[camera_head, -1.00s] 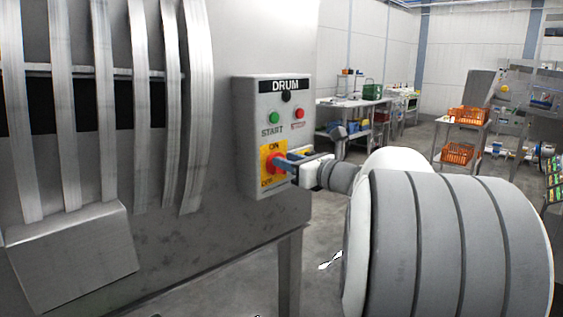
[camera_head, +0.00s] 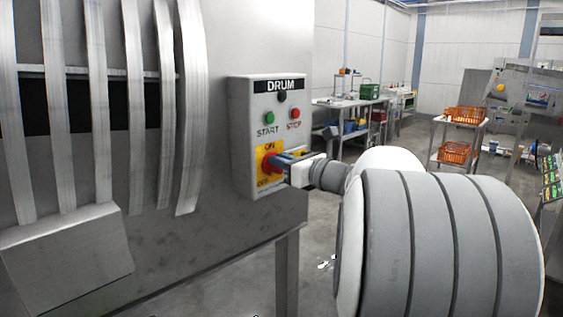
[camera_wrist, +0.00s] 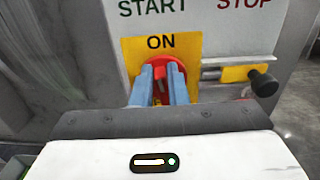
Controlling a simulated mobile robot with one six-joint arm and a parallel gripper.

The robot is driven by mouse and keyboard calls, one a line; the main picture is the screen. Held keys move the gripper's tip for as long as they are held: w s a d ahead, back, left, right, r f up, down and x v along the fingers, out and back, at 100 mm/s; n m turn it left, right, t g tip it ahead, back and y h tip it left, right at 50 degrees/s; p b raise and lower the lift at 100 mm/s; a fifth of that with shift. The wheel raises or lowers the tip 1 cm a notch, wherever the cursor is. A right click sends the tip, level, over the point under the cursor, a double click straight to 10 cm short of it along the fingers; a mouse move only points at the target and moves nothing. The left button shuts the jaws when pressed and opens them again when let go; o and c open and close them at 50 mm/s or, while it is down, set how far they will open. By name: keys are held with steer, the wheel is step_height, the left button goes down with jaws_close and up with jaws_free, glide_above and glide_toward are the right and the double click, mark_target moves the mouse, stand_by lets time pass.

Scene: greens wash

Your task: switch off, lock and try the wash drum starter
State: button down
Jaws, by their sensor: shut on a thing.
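The grey starter box (camera_head: 241,140), labelled DRUM, is fixed to the side of the steel machine. It has a green START button (camera_head: 269,117), a red STOP button (camera_head: 295,114) and a black round part (camera_head: 282,96) above them. Below is a red rotary switch (camera_wrist: 160,66) on a yellow plate (camera_wrist: 133,50), with ON printed at its top. My gripper (camera_wrist: 161,92) has its blue fingers shut on the switch's red handle, which looks upright towards ON. My gripper hides the plate's lower part in the wrist view. A yellow tab with a black knob (camera_wrist: 264,83) sits right of the switch.
The machine's steel body (camera_head: 215,250) and its curved slats (camera_head: 133,110) stand to the left. A table with a green box (camera_head: 370,91) and a rack with orange baskets (camera_head: 456,152) stand farther back. Open floor lies between.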

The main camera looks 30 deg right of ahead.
steer(key=n+b, duration=0.3)
steer(key=b, duration=0.1)
steer(key=f+n+b, duration=0.1)
steer(key=n+b, duration=0.2)
steer(key=b, duration=0.1)
steer(key=a+n+b, duration=0.1)
steer(key=n+b, duration=0.1)
steer(key=b, duration=0.2)
steer(key=shift+s+f+n, duration=0.2)
steer(key=shift+f+n, duration=0.05)
steer(key=shift+n, duration=0.15)
steer(key=n+b, duration=0.2)
steer(key=b, duration=0.1)
steer(key=n+b, duration=0.3)
steer(key=b, duration=0.1)
steer(key=shift+a+f, duration=0.2)
steer(key=shift+f, duration=0.2)
steer(key=n+b, duration=0.4)
steer(key=shift+s, duration=0.1)
steer(key=c, duration=1.5)
jaws_free()
steer(key=shift+r, duration=0.15)
steer(key=shift+s, duration=0.1)
